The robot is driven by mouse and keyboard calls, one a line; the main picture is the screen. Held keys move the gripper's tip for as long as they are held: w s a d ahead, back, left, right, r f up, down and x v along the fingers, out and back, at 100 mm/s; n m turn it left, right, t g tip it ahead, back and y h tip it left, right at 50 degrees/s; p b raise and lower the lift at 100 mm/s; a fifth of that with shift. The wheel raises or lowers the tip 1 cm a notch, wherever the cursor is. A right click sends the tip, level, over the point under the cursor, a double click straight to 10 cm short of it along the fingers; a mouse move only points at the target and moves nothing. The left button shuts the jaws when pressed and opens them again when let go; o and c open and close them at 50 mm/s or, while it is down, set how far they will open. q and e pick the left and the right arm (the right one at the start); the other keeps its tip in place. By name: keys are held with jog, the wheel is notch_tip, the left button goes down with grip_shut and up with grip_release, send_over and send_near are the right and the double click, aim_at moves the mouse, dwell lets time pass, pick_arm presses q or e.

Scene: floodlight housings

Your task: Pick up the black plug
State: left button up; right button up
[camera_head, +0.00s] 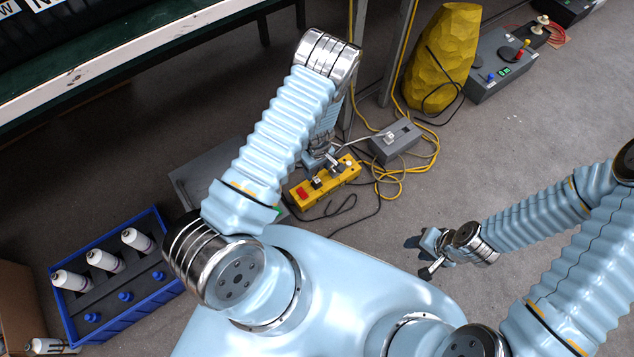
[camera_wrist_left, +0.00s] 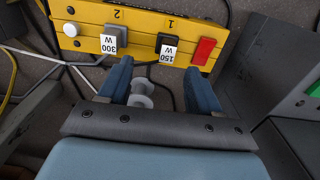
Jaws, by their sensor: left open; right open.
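The black plug (camera_wrist_left: 167,44), with a white 150 W label, sits in socket 1 of the yellow power strip (camera_wrist_left: 140,20) in the left wrist view. In the head view the black plug (camera_head: 316,182) is beside the red switch. A grey plug (camera_wrist_left: 115,36) labelled 300 W sits in socket 2. My left gripper (camera_wrist_left: 160,68) is open, its fingertips just short of the strip, with the black plug ahead between them and nearer the right finger. In the head view the left gripper (camera_head: 320,158) is partly hidden by its arm. My right gripper (camera_head: 428,252) is open and empty, away from the strip.
A grey box (camera_head: 396,140) and yellow cables (camera_head: 405,178) lie right of the strip. A blue crate (camera_head: 118,300) with white bottles stands at left. A yellow lumpy object (camera_head: 440,55) and a grey control box (camera_head: 497,68) stand at back right. A white spool-like part (camera_wrist_left: 140,92) shows between the left fingers.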

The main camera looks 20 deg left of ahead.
aim_at(316, 180)
pick_arm(q)
jog(key=f, duration=0.3)
jog(key=s+f+b, duration=0.1)
jog(key=f, duration=0.2)
jog(key=shift+s+d+f, duration=0.1)
jog(key=shift+c, duration=0.2)
jog(key=c, duration=1.1)
